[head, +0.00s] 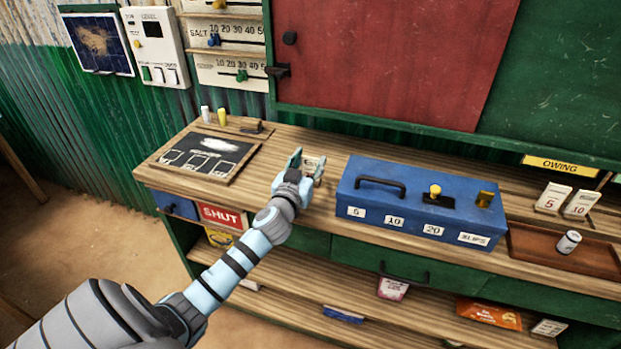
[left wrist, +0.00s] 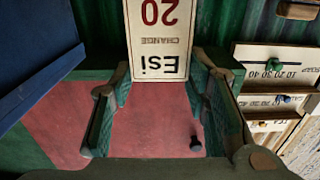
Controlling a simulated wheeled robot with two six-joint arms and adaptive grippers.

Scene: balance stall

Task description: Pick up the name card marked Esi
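The name card marked Esi (left wrist: 160,40) is cream with red and dark print. In the left wrist view it reads upside down, with "20" and "CHANGE", and runs out of the top edge. My left gripper (head: 307,163) is over the counter, left of the blue box. Its fingers (left wrist: 160,82) flank the card's two side edges and appear to touch them, with no clear gap. In the head view the card (head: 311,166) shows small between the fingertips. Whether its lower edge rests on the counter is hidden. My right gripper is in neither view.
The blue cash box (head: 400,213) stands close to the right of my left gripper. A dark slate board (head: 208,157) lies to the left. A brown tray (head: 530,256) and cards marked 5 (head: 551,198) and 10 (head: 580,205) are at the right. A red panel (head: 390,60) rises behind.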

